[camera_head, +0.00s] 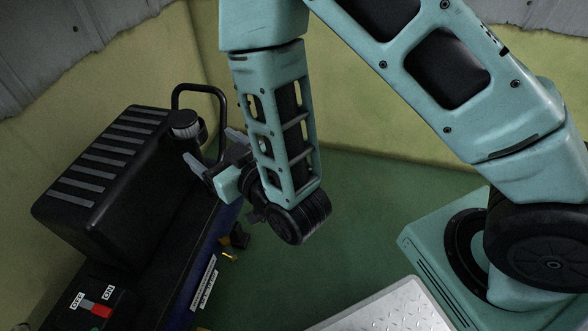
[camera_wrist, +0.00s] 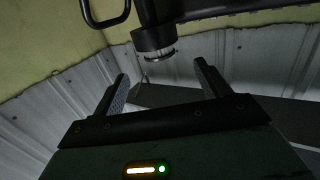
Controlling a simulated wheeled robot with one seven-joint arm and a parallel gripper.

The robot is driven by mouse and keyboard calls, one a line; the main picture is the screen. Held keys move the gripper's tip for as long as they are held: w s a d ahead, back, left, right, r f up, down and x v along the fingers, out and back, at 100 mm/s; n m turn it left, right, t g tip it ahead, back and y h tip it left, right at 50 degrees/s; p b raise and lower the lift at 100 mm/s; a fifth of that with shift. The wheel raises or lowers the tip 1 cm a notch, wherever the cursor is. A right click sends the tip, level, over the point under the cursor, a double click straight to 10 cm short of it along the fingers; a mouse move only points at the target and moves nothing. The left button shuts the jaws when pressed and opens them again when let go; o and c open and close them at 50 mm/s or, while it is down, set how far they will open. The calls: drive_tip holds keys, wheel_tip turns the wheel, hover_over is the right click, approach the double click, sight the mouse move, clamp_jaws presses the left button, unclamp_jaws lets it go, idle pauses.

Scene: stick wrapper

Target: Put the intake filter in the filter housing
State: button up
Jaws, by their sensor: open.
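A round black-capped part with a pale pleated band, which looks like the intake filter (camera_head: 187,131), stands at the right side of the black machine. It seems to sit at a black round holder, likely the filter housing (camera_head: 201,136); how deep it sits I cannot tell. My gripper (camera_head: 208,146) is open and empty, close to the filter's right and lower side. Part of the holder is hidden behind my gripper.
The black machine (camera_head: 100,180) with a ribbed top fills the left side. A black tube handle (camera_head: 203,87) rises behind the filter. A red switch (camera_head: 97,308) marked ON and OFF is at the lower left.

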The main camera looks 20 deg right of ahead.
drive_tip(key=s+d+r+n+g+h, duration=0.1)
drive_tip(key=s+d+r+g+h, duration=0.1)
drive_tip(key=s+g, duration=0.3)
drive_tip(key=s+d+r+n+g+h, duration=0.1)
drive_tip(key=s+d+g, duration=0.3)
drive_tip(key=s, duration=0.4)
drive_tip(key=s+d+r+n+g+h, duration=0.1)
drive_tip(key=s+d+r+g+h, duration=0.2)
drive_tip(key=s+g, duration=0.3)
drive_tip(key=shift+s+d+r+g, duration=0.4)
drive_tip(key=shift+r, duration=0.2)
wheel_tip(320, 180, up, 32)
drive_tip(key=p, duration=3.2)
